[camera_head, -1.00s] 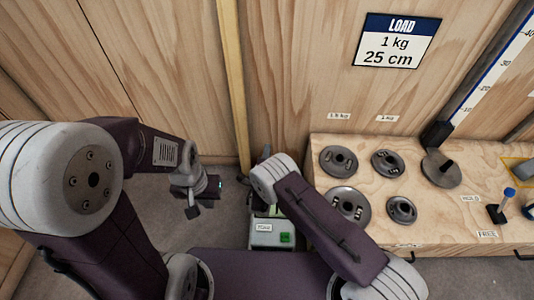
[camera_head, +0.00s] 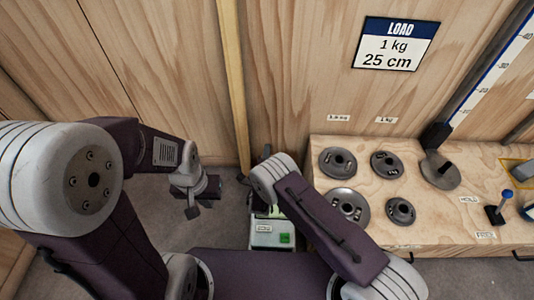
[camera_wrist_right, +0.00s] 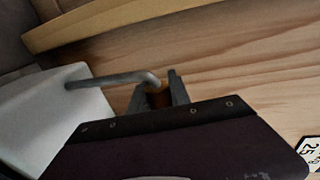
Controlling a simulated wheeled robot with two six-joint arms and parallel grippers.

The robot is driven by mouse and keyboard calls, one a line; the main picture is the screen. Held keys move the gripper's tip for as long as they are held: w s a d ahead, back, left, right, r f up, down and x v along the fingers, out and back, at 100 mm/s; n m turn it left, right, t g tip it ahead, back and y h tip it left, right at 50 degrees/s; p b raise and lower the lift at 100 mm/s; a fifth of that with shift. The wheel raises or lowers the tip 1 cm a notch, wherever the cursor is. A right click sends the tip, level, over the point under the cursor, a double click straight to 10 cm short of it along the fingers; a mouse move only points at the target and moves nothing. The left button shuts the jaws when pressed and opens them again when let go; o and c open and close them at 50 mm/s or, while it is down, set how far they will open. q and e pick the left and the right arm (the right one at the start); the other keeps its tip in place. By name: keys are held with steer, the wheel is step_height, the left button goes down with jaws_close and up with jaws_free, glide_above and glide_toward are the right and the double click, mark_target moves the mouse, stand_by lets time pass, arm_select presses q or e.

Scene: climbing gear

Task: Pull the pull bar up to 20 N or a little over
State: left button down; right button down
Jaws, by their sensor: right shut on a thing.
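In the right wrist view a grey metal rod, bent at its end (camera_wrist_right: 115,80), comes in from the left above a pale box-like body (camera_wrist_right: 60,118). It runs to an orange-brown piece, which looks like the grip of the pull bar (camera_wrist_right: 158,98). My right gripper (camera_wrist_right: 160,88) is shut on this piece, with one finger on each side. In the head view my right arm hides that gripper and most of the bar. A pale box with a green patch (camera_head: 272,234) stands below it. My left gripper (camera_head: 203,198) hangs apart at the left; its jaw gap is unclear. No force reading is legible.
A wooden bench (camera_head: 445,205) on the right carries several grey weight plates (camera_head: 338,162) and a blue-topped lever (camera_head: 505,200). A load sign (camera_head: 397,44) is on the plywood wall. A wooden post (camera_head: 234,85) stands behind my right gripper's area. Grey floor lies around my left gripper.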

steer(key=shift+f+b, duration=1.3)
steer(key=shift+f, duration=0.05)
steer(key=c, duration=1.1)
jaws_free()
steer(key=shift+s+r, duration=0.1)
steer(key=s+p, duration=0.2)
steer(key=s, duration=0.1)
steer(key=s+r+p, duration=0.1)
steer(key=s+p, duration=0.3)
steer(key=s, duration=0.1)
steer(key=shift+s+a+r, duration=0.25)
steer(key=shift+s+r, duration=0.1)
